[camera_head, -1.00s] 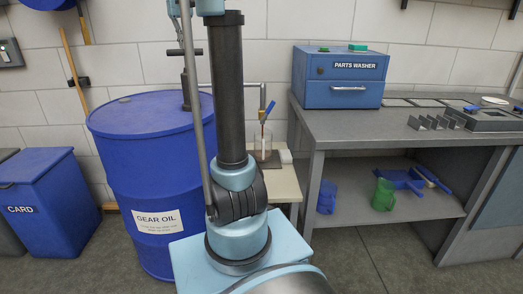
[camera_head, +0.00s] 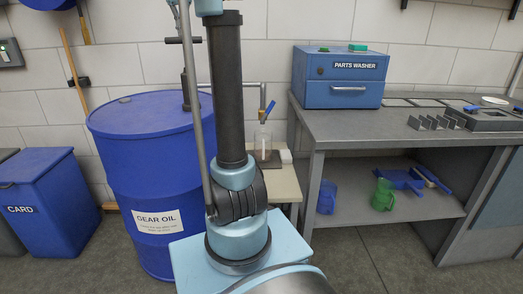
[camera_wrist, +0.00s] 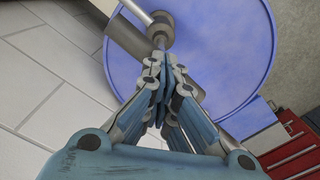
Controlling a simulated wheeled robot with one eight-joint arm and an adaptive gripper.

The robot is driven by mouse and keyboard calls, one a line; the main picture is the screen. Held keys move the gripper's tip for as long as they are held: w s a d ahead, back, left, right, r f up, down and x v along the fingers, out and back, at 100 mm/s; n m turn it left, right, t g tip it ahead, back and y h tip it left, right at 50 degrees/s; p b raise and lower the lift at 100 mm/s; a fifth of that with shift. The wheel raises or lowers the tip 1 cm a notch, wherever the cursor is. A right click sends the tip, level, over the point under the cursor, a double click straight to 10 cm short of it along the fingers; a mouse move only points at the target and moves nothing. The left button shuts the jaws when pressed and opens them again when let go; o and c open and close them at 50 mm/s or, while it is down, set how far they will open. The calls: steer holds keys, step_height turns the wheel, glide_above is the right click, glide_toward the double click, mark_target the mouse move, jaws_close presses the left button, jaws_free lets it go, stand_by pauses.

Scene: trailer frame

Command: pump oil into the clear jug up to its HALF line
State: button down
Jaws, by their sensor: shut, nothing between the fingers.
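The blue gear oil drum (camera_head: 150,135) stands left of my arm, with a pump (camera_head: 186,70) on its top and a crossbar handle (camera_head: 183,40). A pipe (camera_head: 240,85) runs from the pump to a spout with a blue lever (camera_head: 269,108). The clear jug (camera_head: 264,143) stands upright under the spout, partly beside my arm. Its oil level and HALF line are too small to read. In the wrist view, my gripper (camera_wrist: 160,48) is shut and empty, its tips close to the pump (camera_wrist: 160,26) above the drum top (camera_wrist: 215,60); contact is unclear.
The jug's small stand (camera_head: 283,184) is beside the grey workbench (camera_head: 400,125), which carries a blue parts washer (camera_head: 340,78). Blue and green jugs (camera_head: 383,194) sit on its lower shelf. A blue card bin (camera_head: 40,200) is at the left. A red drawer unit (camera_wrist: 290,145) shows in the wrist view.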

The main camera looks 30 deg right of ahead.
mark_target(184, 42)
steer(key=shift+r, duration=2.85)
steer(key=shift+f, duration=0.15)
steer(key=shift+f, duration=5.45)
steer(key=shift+r, duration=5.65)
steer(key=shift+f, duration=0.75)
